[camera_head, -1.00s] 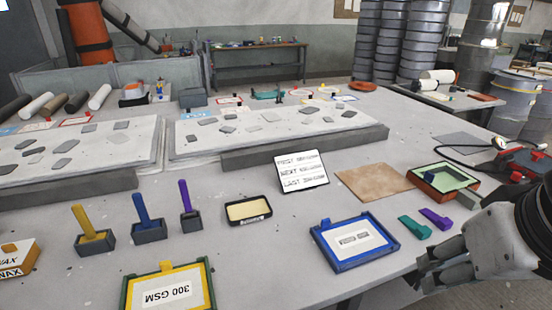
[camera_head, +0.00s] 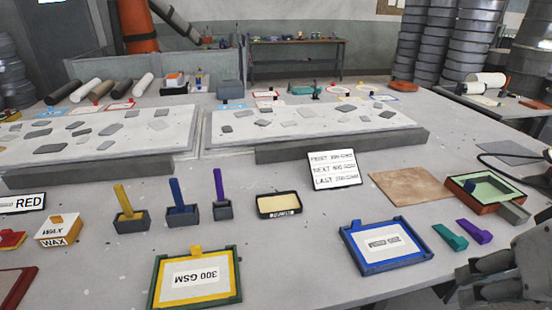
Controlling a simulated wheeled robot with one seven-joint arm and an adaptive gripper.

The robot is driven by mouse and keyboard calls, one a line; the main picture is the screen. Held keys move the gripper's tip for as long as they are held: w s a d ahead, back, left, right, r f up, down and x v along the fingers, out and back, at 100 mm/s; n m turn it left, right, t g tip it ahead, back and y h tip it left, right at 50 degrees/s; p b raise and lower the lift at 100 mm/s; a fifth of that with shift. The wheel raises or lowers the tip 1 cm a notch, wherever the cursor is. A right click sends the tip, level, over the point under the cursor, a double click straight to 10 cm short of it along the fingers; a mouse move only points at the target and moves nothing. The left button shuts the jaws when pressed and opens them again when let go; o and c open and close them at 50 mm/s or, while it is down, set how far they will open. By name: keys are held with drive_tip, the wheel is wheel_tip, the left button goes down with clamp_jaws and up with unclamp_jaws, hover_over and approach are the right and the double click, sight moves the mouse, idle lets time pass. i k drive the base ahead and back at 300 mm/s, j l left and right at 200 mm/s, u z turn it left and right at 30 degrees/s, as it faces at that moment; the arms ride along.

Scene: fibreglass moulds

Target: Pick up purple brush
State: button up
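A purple upright handle (camera_head: 219,184) stands in a small dark grey block (camera_head: 222,210), the rightmost of three such pieces, left of the middle of the table. A blue handle (camera_head: 175,191) and a yellow handle (camera_head: 124,199) stand in similar blocks to its left. A separate flat purple piece (camera_head: 475,231) lies at the right, beside a green one (camera_head: 450,237). My gripper (camera_head: 462,287) is at the lower right edge, partly cut off, near the flat purple piece and far from the upright purple handle. Whether its fingers are apart is unclear.
A shallow dark tray (camera_head: 278,215) is right of the purple handle. A sign (camera_head: 334,170) and low white slabs (camera_head: 95,140) stand behind. Bare table lies between the framed trays.

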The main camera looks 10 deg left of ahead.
sight(221, 202)
drive_tip(key=k+j, duration=0.1)
drive_tip(key=j, duration=0.4)
drive_tip(key=k+j+u, duration=0.1)
drive_tip(key=j, duration=0.4)
drive_tip(key=k+j, duration=0.15)
drive_tip(key=j, duration=0.4)
drive_tip(key=j+u, duration=0.1)
drive_tip(key=j, duration=0.4)
drive_tip(key=k, duration=0.05)
